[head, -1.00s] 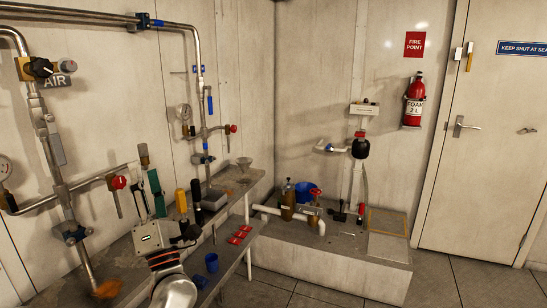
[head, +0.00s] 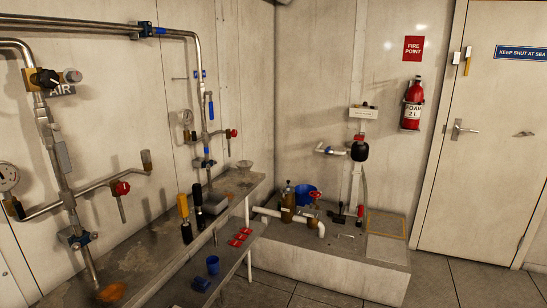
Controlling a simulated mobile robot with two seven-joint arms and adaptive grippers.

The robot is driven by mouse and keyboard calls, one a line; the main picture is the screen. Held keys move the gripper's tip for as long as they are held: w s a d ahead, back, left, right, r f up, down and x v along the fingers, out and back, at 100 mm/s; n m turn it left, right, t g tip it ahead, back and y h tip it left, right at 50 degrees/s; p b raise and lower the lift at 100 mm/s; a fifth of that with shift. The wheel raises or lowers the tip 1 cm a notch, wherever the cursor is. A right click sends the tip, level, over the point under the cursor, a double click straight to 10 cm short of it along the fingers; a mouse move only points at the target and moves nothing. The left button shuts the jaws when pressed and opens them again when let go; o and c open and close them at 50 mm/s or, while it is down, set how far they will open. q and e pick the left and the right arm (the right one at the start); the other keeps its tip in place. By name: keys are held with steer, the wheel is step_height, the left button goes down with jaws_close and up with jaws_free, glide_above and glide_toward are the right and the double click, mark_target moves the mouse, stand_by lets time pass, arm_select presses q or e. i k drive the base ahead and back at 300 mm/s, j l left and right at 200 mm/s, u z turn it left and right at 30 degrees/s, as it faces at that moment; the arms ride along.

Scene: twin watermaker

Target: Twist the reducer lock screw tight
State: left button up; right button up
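An air reducer with a brass body and a black knob (head: 43,78) sits on the steel pipe at the upper left, in front of the AIR sign (head: 62,90). A silver round end (head: 72,76) shows at its right side. The lock screw itself is too small to tell apart in this view, so I cannot tell how tight it is. Neither of my grippers is in view.
A pipe with a red-handled valve (head: 120,188) runs along the left wall. The floor (head: 450,285) at right is clear.

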mark_target(73, 76)
steer(key=u, duration=1.5)
